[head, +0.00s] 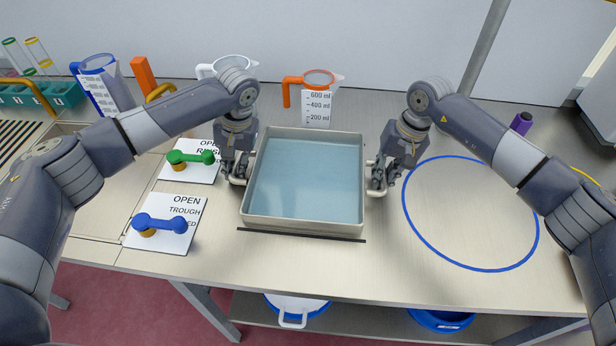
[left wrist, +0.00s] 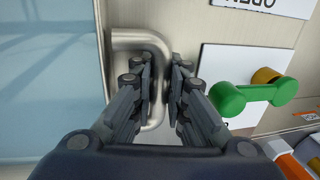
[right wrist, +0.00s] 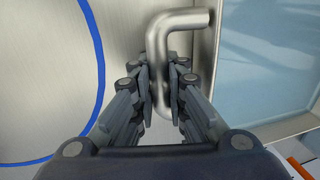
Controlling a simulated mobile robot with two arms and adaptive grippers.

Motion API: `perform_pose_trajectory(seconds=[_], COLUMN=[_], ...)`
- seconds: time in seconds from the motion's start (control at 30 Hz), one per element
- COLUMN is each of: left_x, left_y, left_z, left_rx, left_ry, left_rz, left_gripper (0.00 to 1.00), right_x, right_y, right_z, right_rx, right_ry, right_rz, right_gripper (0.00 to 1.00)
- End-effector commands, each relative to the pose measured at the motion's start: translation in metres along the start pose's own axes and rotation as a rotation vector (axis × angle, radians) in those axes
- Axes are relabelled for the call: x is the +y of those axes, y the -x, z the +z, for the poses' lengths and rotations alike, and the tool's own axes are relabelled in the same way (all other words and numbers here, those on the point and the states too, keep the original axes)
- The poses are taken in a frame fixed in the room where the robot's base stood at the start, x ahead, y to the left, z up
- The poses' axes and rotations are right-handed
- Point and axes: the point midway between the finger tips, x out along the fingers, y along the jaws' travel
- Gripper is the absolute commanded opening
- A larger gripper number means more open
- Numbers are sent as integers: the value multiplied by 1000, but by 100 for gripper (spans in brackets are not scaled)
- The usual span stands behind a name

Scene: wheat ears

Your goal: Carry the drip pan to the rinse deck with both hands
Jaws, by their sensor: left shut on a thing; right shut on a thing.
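The drip pan (head: 305,226) is a square cream pan filled with pale blue liquid, in the middle of the table in the head view. It looks level. My left gripper (head: 237,178) is shut on the pan's left handle, a bent metal bar (left wrist: 157,48). My right gripper (head: 380,185) is shut on the right handle, which shows in the right wrist view (right wrist: 180,20). A blue ring outline (head: 404,205) lies on the table to the right of the pan. I cannot tell from the frames which area is the rinse deck.
A green-handled valve (head: 190,158) and a blue-handled valve (head: 160,224) sit on white plates at left. An orange-handled jug (head: 318,80) and a white jug (head: 228,64) stand behind the pan. A dark strip (head: 300,235) lies before it. The ring's inside is clear.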

Motion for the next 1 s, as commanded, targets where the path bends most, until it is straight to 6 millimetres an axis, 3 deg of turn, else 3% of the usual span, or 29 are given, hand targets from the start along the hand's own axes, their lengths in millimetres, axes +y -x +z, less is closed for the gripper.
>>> perform_pose_trajectory(seconds=[0.37,1.0], left_x=[-2,-10], left_y=[8,51], left_z=[-1,-1], left_rx=[4,4], left_ry=[1,1], left_rz=[1,1], left_gripper=[0,0], right_x=[-2,-11], right_y=[8,51], right_z=[-1,-1], right_rx=[4,4], right_ry=[1,0], right_rz=[-3,-3], right_gripper=[0,0])
